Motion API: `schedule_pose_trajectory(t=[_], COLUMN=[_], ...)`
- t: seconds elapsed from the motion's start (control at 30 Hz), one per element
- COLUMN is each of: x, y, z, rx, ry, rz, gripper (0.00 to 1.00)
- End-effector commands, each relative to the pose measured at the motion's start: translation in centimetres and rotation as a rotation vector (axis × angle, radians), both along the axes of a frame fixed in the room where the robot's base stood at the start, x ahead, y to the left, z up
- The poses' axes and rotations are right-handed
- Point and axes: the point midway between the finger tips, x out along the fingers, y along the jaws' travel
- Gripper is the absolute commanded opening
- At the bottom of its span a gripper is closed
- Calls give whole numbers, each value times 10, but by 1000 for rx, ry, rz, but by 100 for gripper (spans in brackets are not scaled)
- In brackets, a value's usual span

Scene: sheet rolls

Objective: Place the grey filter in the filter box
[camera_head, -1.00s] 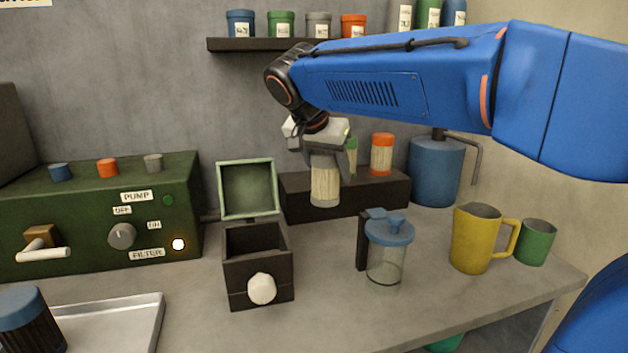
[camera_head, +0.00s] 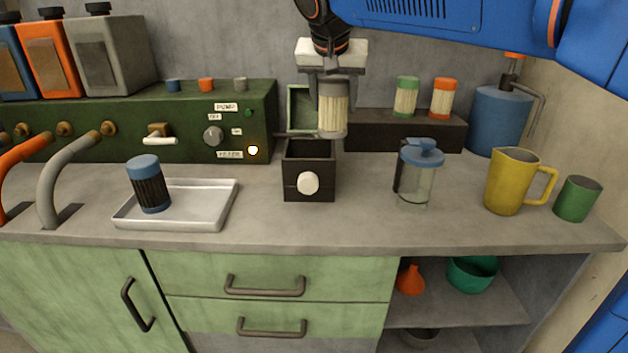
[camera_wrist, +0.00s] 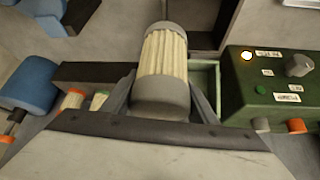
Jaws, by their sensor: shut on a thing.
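The grey filter (camera_head: 333,108) has grey end caps and a pale pleated middle. My gripper (camera_head: 328,84) is shut on its upper cap and holds it upright in the air. In the wrist view the grey filter (camera_wrist: 163,62) sits between the fingers. The filter box (camera_head: 309,184) is a small dark box with a white round knob on its front. Its green-lined lid (camera_head: 299,108) stands open at the back. In the head view the filter hangs above and slightly right of the box's back part, apart from the opening.
A dark rack (camera_head: 372,134) behind holds a green filter (camera_head: 406,97) and an orange filter (camera_head: 441,99). The green pump unit (camera_head: 190,135) stands left. A clear jar with a blue lid (camera_head: 418,180) stands right. A metal tray (camera_head: 205,205) holds a dark blue-capped filter (camera_head: 148,184).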

Motion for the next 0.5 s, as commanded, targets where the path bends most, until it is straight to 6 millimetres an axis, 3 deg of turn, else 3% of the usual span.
schedule_pose_trajectory(t=[0.5], x=[2], y=[52], z=[-1], rx=[-1], ry=[-10], rz=[151], gripper=[22])
